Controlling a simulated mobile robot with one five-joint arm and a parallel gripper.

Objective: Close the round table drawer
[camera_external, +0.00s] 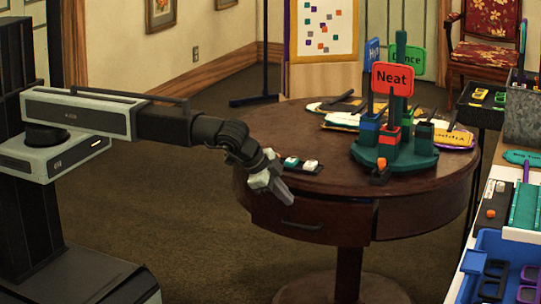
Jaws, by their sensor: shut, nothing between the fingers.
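The round table (413,200) is dark brown wood on a central pedestal. Its drawer (341,220) is in the side facing the camera, with a dark bar handle (300,225) on its front. The drawer front appears to stand out a little from the table's curved side; how far is hard to tell. My gripper (286,198) points down and to the right at the upper left part of the drawer front, above the handle. Its fingers are shut with nothing between them. Whether the fingertips touch the drawer is not clear.
On the tabletop stand a green holder (395,155) with signs, a red "Neat" sign (392,79), two small switch-like pieces (300,163) and several flat signs. A cluttered white counter with a blue bin (489,246) stands at right. Carpet left of the table is clear.

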